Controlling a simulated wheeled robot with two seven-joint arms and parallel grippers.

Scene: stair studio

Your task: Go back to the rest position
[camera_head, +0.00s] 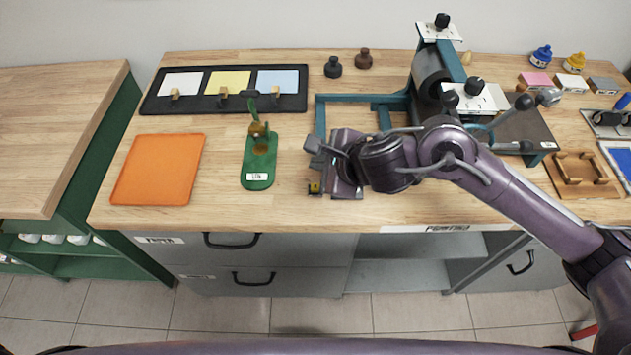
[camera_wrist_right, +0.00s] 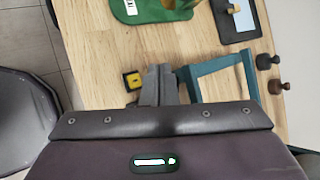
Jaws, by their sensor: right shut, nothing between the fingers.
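My right gripper (camera_head: 313,146) is over the wooden workbench (camera_head: 225,212), pointing left toward a green stand (camera_head: 258,172). In the right wrist view my right gripper (camera_wrist_right: 158,72) has its grey fingers together with nothing between them. A small yellow and black block (camera_head: 314,188) lies on the bench just beside the fingers, apart from them; it also shows in the right wrist view (camera_wrist_right: 133,80). My right arm reaches in from the lower right, across the bench. My left gripper is not in view.
A teal-framed press (camera_head: 452,62) stands behind my right arm and partly under it. An orange mat (camera_head: 158,170) and a black tray with coloured pads (camera_head: 222,104) lie to the left. A wooden frame (camera_head: 582,190) and ink bottles (camera_head: 541,56) are at right. The front bench strip is clear.

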